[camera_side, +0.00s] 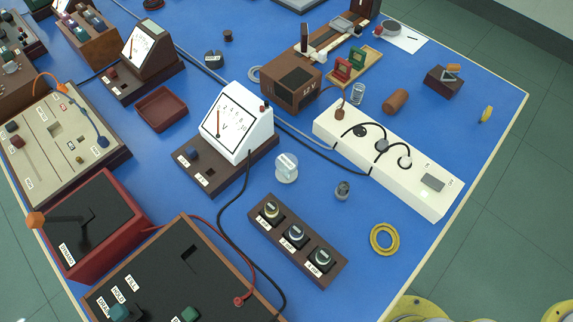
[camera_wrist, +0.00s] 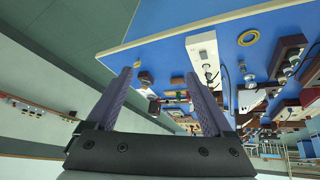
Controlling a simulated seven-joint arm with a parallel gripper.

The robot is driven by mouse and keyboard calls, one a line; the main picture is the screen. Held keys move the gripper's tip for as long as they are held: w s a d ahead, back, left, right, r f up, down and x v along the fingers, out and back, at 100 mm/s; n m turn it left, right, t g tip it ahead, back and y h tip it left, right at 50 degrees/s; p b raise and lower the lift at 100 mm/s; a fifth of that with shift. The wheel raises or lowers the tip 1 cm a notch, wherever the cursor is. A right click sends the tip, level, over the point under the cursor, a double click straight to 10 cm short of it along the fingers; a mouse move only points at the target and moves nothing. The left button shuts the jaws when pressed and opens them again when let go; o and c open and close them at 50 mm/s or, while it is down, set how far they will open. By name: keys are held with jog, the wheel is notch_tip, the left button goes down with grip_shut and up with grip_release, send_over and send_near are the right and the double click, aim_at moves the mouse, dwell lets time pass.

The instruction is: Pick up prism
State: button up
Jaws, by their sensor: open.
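The likely prism is a small amber wedge-like piece (camera_side: 453,68) on top of a dark brown block (camera_side: 442,82) near the table's right edge in the side view. It is too small to be sure of its shape. In the wrist view, the dark block (camera_wrist: 146,77) shows small between my fingers; the piece on it is hard to make out. My gripper (camera_wrist: 159,73) is open and empty in the wrist view, with its two purple fingers wide apart and away from the block. My gripper is not in the side view.
A white power strip (camera_side: 390,158) with black cables crosses in front. A white meter (camera_side: 236,122) stands left. Blue surface around the block is bare.

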jog(key=w+a+r+n+g+y, duration=0.1)
jog(key=w+a+r+n+y, duration=0.25)
jog(key=w+a+n, duration=0.4)
jog(key=w+a+r+n+y, duration=0.2)
jog(key=w+a+r+n, duration=0.2)
jog(key=w+a, duration=0.55)
jog(key=n+g, duration=0.6)
jog(key=g, duration=0.1)
send_over(291, 161)
jog(key=d, duration=0.6)
notch_tip(291, 161, down, 24)
jog(key=shift+m+t, duration=0.25)
jog(key=shift+t, duration=0.05)
jog(key=x, duration=0.6)
jog(key=shift+w+a+f, duration=0.1)
jog(key=shift+w+a, duration=0.2)
jog(key=shift+w, duration=0.1)
jog(key=shift+x, duration=3.1)
jog(key=shift+w+a, duration=0.1)
jog(key=shift+c, duration=0.2)
